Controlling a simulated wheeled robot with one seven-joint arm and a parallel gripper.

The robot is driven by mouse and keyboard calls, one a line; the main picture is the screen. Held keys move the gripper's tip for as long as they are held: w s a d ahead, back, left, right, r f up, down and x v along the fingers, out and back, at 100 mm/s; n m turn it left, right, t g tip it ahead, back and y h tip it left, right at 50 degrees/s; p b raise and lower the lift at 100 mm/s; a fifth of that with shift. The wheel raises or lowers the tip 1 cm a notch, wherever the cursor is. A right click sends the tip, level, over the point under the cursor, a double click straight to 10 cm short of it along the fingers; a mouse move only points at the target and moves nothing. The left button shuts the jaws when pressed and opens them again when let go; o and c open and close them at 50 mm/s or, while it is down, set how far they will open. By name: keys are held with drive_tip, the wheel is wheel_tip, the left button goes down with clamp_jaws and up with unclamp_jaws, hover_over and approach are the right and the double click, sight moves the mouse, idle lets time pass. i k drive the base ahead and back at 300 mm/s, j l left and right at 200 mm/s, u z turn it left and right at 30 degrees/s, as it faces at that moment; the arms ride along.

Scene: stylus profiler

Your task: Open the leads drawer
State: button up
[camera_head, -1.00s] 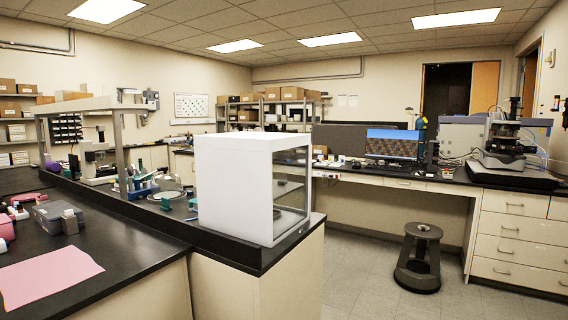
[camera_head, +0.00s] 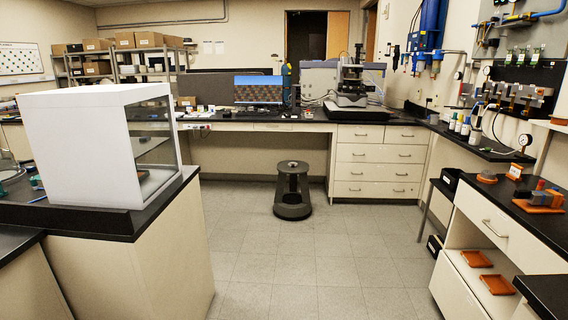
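Several drawers are in view, all shut, and I cannot tell which is the leads drawer. A cream drawer cabinet (camera_head: 366,168) with dark bar handles stands under the back bench, below the instrument. A shallow drawer (camera_head: 273,127) sits under the desk top at the monitor. A wide cream drawer (camera_head: 497,229) with a bar handle is under the right bench, above an open shelf. No label is readable on any drawer front. My gripper is not in view.
A white enclosure with glass sides (camera_head: 84,146) stands on the left bench. A black stool (camera_head: 292,190) stands on the floor before the desk. Orange trays (camera_head: 476,258) lie on the right bench's lower shelf. The tiled floor (camera_head: 310,260) between the benches is clear.

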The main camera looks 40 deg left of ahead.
sight(353, 133)
drive_tip(key=i+j+u, duration=0.5)
drive_tip(key=i+u, duration=0.15)
drive_tip(key=i, duration=0.3)
drive_tip(key=i+j+u, duration=0.1)
drive_tip(key=i+u, duration=0.25)
drive_tip(key=i, duration=3.85)
drive_tip(key=i+j+z, duration=0.35)
drive_tip(key=i, duration=0.4)
drive_tip(key=i+j+z, duration=0.35)
drive_tip(key=i, duration=0.35)
drive_tip(key=i+j+z, duration=0.35)
drive_tip(key=i+j, duration=0.3)
